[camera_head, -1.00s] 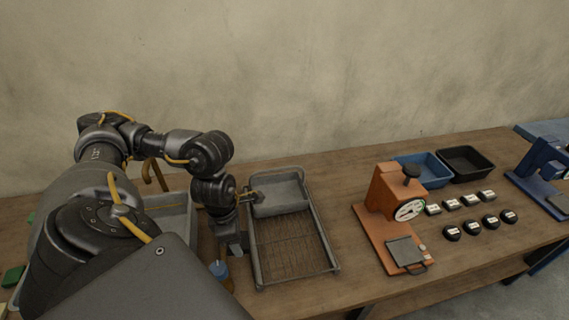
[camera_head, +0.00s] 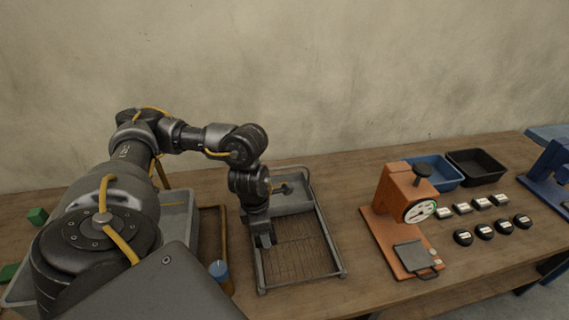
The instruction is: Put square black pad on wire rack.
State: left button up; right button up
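The wire rack (camera_head: 310,262) is a grey frame with a brown mesh floor, lying on the bench in the middle of the view. My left gripper (camera_head: 264,241) points down over the left part of the rack. Its fingers are small and dark here, so I cannot tell whether they are open or hold anything. I cannot make out a square black pad for certain. A dark grey square plate (camera_head: 411,256) lies on the base of the orange press (camera_head: 384,222). Several small squarish blocks with pale labels (camera_head: 462,208) stand right of the press. My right gripper is not in view.
A grey bin (camera_head: 297,204) sits at the rack's back end. Bench between rack and press is clear.

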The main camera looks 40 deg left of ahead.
pick_arm(q)
jog(key=b, duration=0.1)
send_over(285, 247)
jog(key=f, duration=0.6)
jog(key=shift+s+a, duration=0.15)
jog(key=shift+s, duration=0.2)
jog(key=shift+w+f, duration=0.15)
jog(key=shift+f, duration=0.15)
notch_tip(285, 247, down, 2)
jog(key=shift+f+p, duration=0.1)
jog(key=shift+p, duration=0.35)
jog(key=shift+f, duration=0.55)
jog(key=o, duration=1)
